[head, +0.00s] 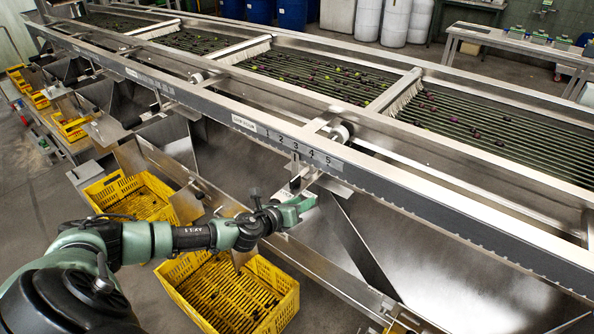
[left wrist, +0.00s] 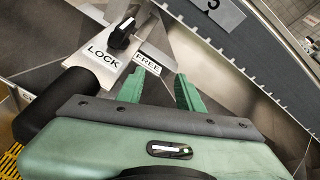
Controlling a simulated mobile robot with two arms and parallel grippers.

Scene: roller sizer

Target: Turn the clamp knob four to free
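A black clamp knob (left wrist: 121,33) sits on a metal bracket in the left wrist view, above a LOCK label (left wrist: 103,55) and a FREE label (left wrist: 147,61). The knob is tilted, running from lower left to upper right, with a pale mark near its upper end. My left gripper (left wrist: 160,88) has its two green fingers apart, with nothing between them. The fingertips are below and right of the knob, not touching it. In the head view my left gripper (head: 302,203) is by the machine's side rail, below the numbered strip (head: 304,149). My right gripper is out of view.
A plate numbered 3 (left wrist: 212,4) is on the grey beam near the bracket. Yellow crates (head: 180,287) stand on the floor below, several with dark fruit. The roller bed (head: 300,75) carries scattered fruit. Metal chutes and a diagonal panel lie close to my left arm.

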